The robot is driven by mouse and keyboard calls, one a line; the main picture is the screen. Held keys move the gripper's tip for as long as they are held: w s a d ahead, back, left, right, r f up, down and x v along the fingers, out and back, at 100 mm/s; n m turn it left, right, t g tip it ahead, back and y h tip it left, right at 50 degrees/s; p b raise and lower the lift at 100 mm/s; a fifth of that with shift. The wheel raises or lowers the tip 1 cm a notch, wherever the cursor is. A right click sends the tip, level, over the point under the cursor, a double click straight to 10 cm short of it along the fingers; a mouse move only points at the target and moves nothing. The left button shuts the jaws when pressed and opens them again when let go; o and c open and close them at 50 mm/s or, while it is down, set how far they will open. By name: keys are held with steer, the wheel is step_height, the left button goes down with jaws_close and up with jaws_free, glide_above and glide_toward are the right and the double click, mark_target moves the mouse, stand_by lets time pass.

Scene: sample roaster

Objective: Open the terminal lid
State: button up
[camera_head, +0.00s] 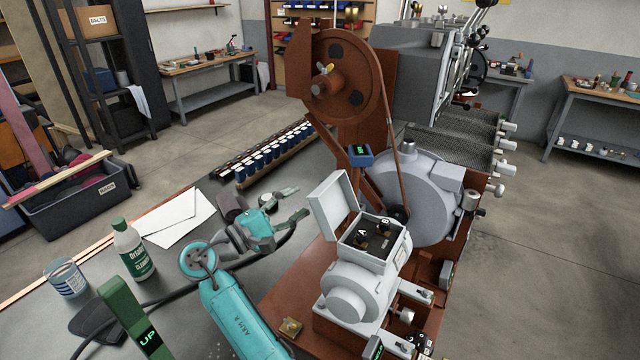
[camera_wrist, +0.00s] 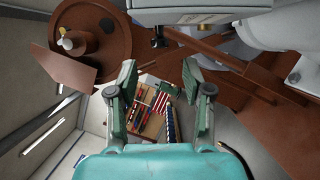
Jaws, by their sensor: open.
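The terminal lid (camera_head: 334,206) is a pale grey plate standing raised at the left edge of the terminal box (camera_head: 374,246). The box is open on top, and its dark inside shows two terminals marked A and B. The box sits on the grey motor (camera_head: 352,292). My gripper (camera_head: 296,203) is teal, open and empty, just left of the lid and apart from it. In the wrist view my gripper (camera_wrist: 162,95) has its two fingers spread with nothing between them. A pale grey edge at the top of that view may be the lid or box; I cannot tell.
A rust-red wheel and belt (camera_head: 337,82) stand behind the motor. A small blue display (camera_head: 360,155) is above the box.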

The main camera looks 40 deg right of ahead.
mark_target(323, 186)
steer(key=d, duration=0.2)
steer(key=d+r, duration=0.1)
steer(key=d, duration=0.5)
steer(key=shift+w+d+r, duration=0.15)
steer(key=shift+r, duration=0.05)
jaws_close()
